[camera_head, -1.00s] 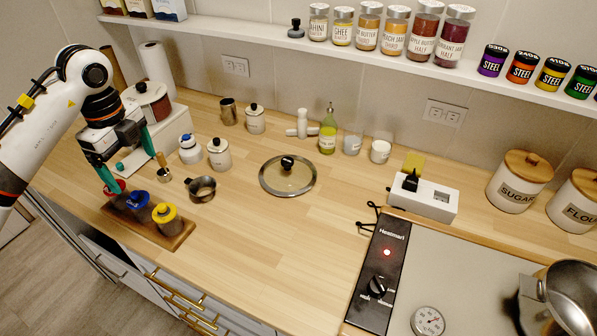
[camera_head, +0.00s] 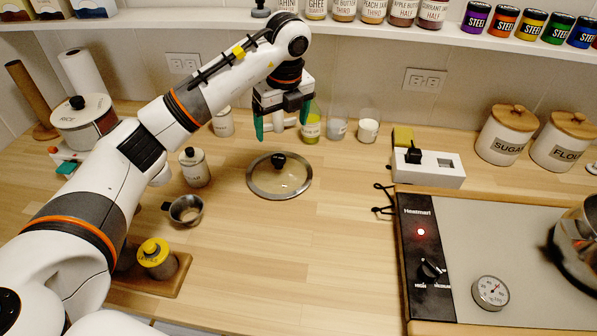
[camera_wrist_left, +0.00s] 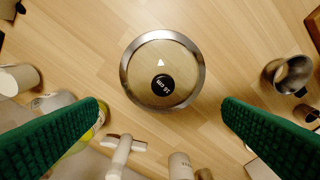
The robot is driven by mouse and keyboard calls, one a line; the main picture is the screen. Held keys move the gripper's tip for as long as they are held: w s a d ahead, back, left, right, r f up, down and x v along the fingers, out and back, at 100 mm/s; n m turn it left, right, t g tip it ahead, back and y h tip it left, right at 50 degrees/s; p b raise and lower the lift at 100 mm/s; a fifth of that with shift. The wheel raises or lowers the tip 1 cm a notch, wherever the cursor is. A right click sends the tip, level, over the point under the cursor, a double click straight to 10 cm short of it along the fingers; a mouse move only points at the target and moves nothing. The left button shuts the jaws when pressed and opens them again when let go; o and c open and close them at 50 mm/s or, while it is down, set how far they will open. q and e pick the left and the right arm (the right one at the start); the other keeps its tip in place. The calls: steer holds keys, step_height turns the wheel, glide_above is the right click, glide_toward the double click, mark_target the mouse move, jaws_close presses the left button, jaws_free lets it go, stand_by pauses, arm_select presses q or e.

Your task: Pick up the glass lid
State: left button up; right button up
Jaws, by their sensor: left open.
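The glass lid (camera_head: 291,183) lies flat on the wooden counter, with a steel rim and a black knob (camera_head: 278,161) on top. In the left wrist view the lid (camera_wrist_left: 147,55) sits beyond and between the fingertips, with its knob (camera_wrist_left: 162,85) facing the camera. My left gripper (camera_head: 281,132) is open and empty, pointing down above and slightly behind the lid, apart from it. Its green fingers show wide apart in the left wrist view (camera_wrist_left: 160,102). My right gripper is not seen.
Behind the lid stand a green bottle (camera_head: 310,128), a glass (camera_head: 338,128) and a white candle jar (camera_head: 368,127). A canister (camera_head: 195,168) and metal cup (camera_head: 186,209) stand to its left. A hot plate (camera_head: 520,250) is at right. The counter in front is clear.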

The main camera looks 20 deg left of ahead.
arm_select(q)
steer(key=p, duration=0.2)
glide_above(278, 159)
steer(key=d, duration=0.1)
steer(key=f, duration=0.6)
steer(key=shift+w+f, duration=0.25)
steer(key=shift+a+f, duration=0.15)
steer(key=shift+f, duration=0.4)
steer(key=f, duration=0.1)
steer(key=f+p, duration=0.1)
steer(key=f, duration=0.1)
steer(key=shift+s+a+f, duration=0.1)
steer(key=shift+a+f, duration=0.15)
steer(key=shift+a, duration=0.15)
steer(key=shift+a+f, duration=0.1)
steer(key=shift+f, duration=0.3)
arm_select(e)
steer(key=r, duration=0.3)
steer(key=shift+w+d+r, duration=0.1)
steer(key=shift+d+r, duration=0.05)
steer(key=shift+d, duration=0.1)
arm_select(q)
steer(key=shift+c, duration=0.3)
steer(key=c, duration=0.6)
steer(key=shift+s, duration=0.1)
steer(key=c, duration=1.3)
